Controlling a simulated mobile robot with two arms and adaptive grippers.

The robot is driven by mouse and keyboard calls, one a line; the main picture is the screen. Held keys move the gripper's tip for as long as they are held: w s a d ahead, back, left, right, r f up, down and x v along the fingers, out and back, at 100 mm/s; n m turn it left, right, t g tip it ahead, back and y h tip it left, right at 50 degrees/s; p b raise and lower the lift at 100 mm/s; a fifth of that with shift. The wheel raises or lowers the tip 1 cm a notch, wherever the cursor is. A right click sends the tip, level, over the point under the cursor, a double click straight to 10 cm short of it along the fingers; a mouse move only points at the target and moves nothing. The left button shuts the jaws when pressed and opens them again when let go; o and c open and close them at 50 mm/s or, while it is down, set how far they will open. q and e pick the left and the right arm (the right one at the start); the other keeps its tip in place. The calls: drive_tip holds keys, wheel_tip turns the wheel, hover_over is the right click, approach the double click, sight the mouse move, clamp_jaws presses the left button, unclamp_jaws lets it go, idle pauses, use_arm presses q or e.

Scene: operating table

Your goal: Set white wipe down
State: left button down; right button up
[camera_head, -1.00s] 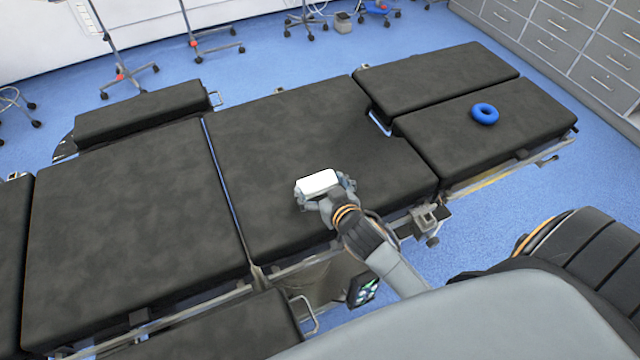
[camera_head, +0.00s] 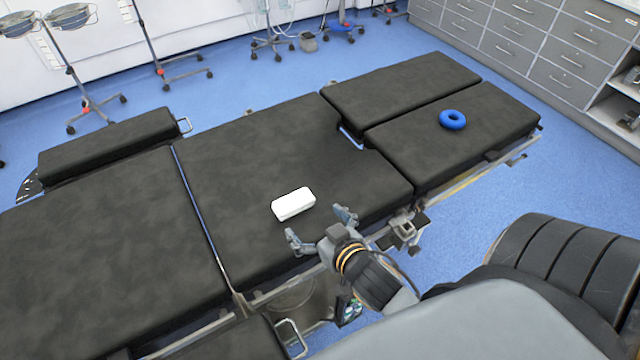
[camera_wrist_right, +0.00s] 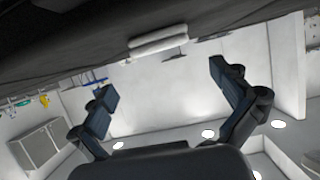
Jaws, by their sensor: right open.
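The white wipe (camera_head: 293,204) is a small white block lying on the dark middle section of the operating table (camera_head: 240,150). My right gripper (camera_head: 318,228) is open and empty, just in front of the wipe toward the table's near edge, with a gap between them. In the right wrist view the wipe (camera_wrist_right: 158,40) rests on the dark table surface, beyond the spread fingers of the right gripper (camera_wrist_right: 165,95). My left gripper is not in view.
A blue ring (camera_head: 452,119) lies on the table's right-hand section. Metal rails and a clamp (camera_head: 405,228) run along the near edge. Grey drawer cabinets (camera_head: 520,40) stand at the back right. The table around the wipe is clear.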

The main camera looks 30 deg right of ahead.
drive_tip(key=shift+v, duration=1.3)
